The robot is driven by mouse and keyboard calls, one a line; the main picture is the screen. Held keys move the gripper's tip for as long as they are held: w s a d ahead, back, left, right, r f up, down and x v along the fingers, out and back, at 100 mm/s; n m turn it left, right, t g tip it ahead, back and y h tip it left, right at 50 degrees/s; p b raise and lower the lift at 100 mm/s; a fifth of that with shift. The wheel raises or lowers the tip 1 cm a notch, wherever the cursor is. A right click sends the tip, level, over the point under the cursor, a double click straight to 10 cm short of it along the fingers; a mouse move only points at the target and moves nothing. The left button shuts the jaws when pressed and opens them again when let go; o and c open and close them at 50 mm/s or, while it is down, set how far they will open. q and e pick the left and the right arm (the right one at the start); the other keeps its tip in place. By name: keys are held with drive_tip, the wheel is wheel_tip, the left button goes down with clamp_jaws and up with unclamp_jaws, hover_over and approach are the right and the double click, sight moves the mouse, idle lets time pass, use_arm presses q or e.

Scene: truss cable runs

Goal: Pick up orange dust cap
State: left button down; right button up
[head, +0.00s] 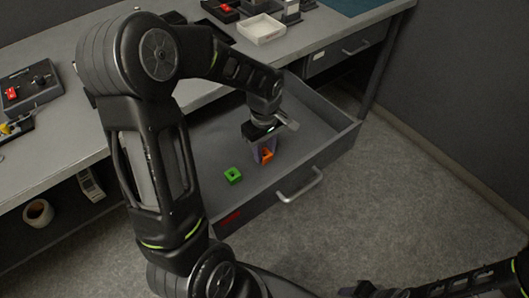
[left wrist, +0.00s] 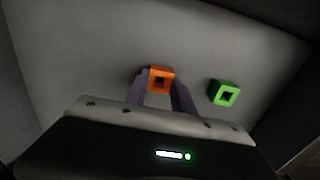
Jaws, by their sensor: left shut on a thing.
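The orange dust cap (head: 267,154) is a small square block with a square hole, inside the open drawer (head: 320,140). It also shows in the left wrist view (left wrist: 162,72) between the fingertips. My left gripper (head: 263,156) reaches down into the drawer and is shut on the orange cap. In the left wrist view the two grey-purple fingers (left wrist: 160,88) sit at either side of the cap. I cannot tell whether the cap touches the drawer floor. My right gripper is not clearly in view; only part of that arm shows at the lower right.
A green cap (head: 233,175) of similar shape lies in the drawer beside the orange one. The drawer has raised walls and a front handle (head: 300,186). A white tray (head: 261,29) and dark boxes stand on the bench above.

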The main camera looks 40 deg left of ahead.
sight(265, 156)
use_arm(q)
wheel_tip(265, 156, up, 10)
drive_tip(key=p, duration=0.1)
idle(0.4)
idle(0.4)
